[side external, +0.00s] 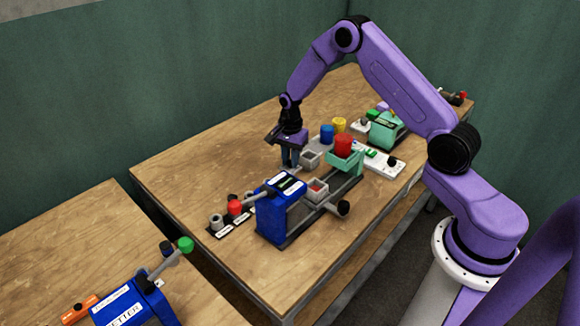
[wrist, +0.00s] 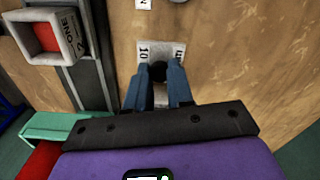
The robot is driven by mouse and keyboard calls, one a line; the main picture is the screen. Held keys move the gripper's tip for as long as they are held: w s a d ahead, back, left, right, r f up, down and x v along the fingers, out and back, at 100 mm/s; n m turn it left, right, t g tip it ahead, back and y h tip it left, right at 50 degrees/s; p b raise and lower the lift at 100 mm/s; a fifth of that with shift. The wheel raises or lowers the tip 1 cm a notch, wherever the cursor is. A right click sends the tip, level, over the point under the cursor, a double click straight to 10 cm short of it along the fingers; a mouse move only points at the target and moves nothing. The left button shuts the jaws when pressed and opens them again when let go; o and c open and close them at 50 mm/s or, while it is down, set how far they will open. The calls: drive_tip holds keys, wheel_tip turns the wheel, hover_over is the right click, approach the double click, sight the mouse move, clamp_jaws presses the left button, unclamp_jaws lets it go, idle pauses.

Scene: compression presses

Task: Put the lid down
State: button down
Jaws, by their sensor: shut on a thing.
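My gripper (wrist: 158,72) points down, with its two blue fingers shut on the dark knob of what looks like the lid (wrist: 148,54), a grey square piece with printed labels. In the side view my gripper (side external: 290,160) is low over the table, left of an open grey box (side external: 311,159). The lid is hard to make out there, and I cannot tell whether it touches the table. Another grey box (side external: 317,190) with red inside sits in the blue press (side external: 283,208). This box also shows at the upper left of the wrist view (wrist: 70,43).
A green stand (side external: 345,163) with a red cup (side external: 343,145) is right of my gripper. Blue (side external: 327,134) and yellow (side external: 339,125) cups stand behind. Bare wood (side external: 190,165) lies left of my gripper.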

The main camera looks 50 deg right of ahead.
sight(290, 167)
drive_tip(key=shift+w+f, duration=0.15)
drive_tip(key=shift+f, duration=1.55)
drive_tip(key=shift+f, duration=0.1)
drive_tip(key=c, duration=1)
unclamp_jaws()
